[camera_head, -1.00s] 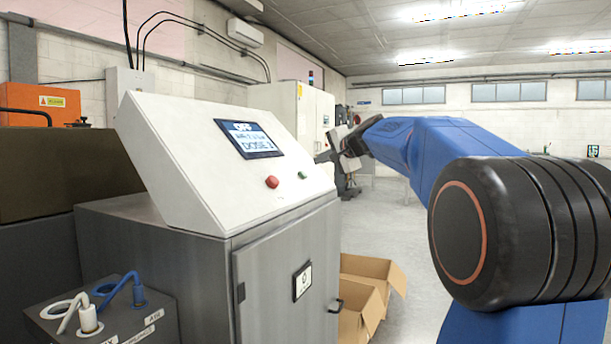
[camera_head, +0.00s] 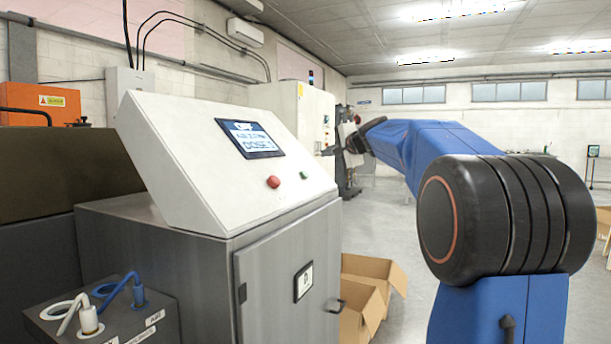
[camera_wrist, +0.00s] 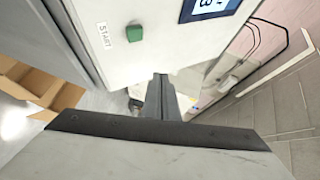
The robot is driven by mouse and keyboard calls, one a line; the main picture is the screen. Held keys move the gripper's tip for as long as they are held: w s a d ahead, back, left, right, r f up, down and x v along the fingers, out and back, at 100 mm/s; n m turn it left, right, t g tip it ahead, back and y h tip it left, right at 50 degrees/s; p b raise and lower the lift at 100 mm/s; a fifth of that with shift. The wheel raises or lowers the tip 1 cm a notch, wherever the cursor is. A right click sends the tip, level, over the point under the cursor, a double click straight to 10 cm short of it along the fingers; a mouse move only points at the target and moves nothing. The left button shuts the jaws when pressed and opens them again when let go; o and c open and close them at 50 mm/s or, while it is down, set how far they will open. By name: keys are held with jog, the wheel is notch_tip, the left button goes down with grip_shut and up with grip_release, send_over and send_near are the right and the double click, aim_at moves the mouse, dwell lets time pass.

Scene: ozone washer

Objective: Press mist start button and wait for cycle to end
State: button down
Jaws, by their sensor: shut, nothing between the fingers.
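The white sloped control panel (camera_head: 200,165) sits on a grey metal cabinet. It carries a lit screen (camera_head: 250,138) with a line reading "DOSE", a red button (camera_head: 273,182) and a small green button (camera_head: 304,175). In the wrist view the green button (camera_wrist: 135,34) is square, beside a START label (camera_wrist: 105,35). My gripper (camera_wrist: 160,78) is shut and empty, its tip below the green button in that picture and apart from it. In the head view my gripper (camera_head: 328,151) is small and partly hidden, just right of the panel.
Open cardboard boxes (camera_head: 365,298) stand on the floor right of the grey cabinet (camera_head: 285,275). A box with blue and white cables (camera_head: 105,315) is at lower left. Tall white cabinets (camera_head: 300,105) stand behind the panel. Open floor lies to the right.

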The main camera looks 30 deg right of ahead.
jog(key=shift+w+a+f, duration=0.55)
jog(key=shift+w+f, duration=0.1)
jog(key=shift+f, duration=0.2)
jog(key=shift+w+a+f, duration=0.5)
jog(key=shift+w+f, duration=0.2)
jog(key=shift+f, duration=0.15)
jog(key=shift+w+a+f, duration=0.55)
jog(key=shift+w+f, duration=0.1)
jog(key=shift+f, duration=0.2)
jog(key=shift+w+a+f, duration=0.1)
jog(key=shift+w+f, duration=0.15)
dwell(0.4)
jog(key=shift+w+a+f, duration=0.3)
jog(key=shift+f, duration=0.05)
dwell(1.0)
dwell(0.4)
jog(key=shift+s+d+r, duration=0.4)
jog(key=shift+s+r, duration=0.15)
jog(key=shift+r, duration=0.1)
jog(key=s+d+r, duration=0.2)
jog(key=r, duration=0.1)
jog(key=shift+s+d+r, duration=0.1)
jog(key=shift+s+r, duration=0.15)
jog(key=shift+s, duration=0.15)
